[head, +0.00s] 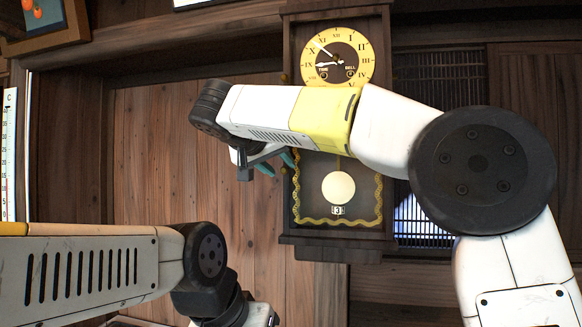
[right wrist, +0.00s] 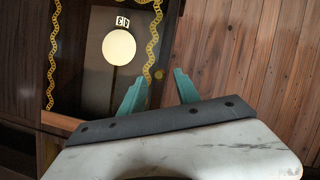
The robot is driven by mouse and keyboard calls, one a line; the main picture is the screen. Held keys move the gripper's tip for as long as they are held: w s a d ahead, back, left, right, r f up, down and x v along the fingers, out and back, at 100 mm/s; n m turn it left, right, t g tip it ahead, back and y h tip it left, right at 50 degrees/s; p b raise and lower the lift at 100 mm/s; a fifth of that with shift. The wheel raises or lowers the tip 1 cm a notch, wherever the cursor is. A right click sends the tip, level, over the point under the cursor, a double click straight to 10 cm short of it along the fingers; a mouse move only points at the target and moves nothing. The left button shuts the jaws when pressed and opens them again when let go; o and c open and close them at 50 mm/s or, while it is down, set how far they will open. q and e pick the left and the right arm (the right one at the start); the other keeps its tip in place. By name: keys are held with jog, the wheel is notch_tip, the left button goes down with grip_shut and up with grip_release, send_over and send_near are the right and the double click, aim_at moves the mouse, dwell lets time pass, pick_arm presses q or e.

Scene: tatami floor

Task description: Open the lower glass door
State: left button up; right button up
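A dark wooden wall clock has a lower glass door (head: 337,222) edged with a gold wavy trim. A round pale pendulum disc and a small date plate show behind the glass. The door looks shut. It also shows in the right wrist view (right wrist: 92,75), upside down. My right gripper (head: 279,163) is at the door's left edge, with its two teal fingers apart and nothing seen between them. In the right wrist view the fingers (right wrist: 158,82) straddle the clock's side edge; I cannot tell whether they touch. My left gripper's fingers are out of view below.
The yellow clock face (head: 338,57) is above the door, partly behind my right arm. A small brass knob (head: 284,78) shows on the clock's left side. A thermometer (head: 9,150) hangs far left. Plank wall (head: 160,160) is bare left of the clock; a slatted window (head: 440,215) is right.

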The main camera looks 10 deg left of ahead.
jog(key=shift+w+f, duration=0.15)
jog(key=shift+w, duration=0.1)
jog(key=shift+d, duration=0.1)
grip_shut()
dwell(1.2)
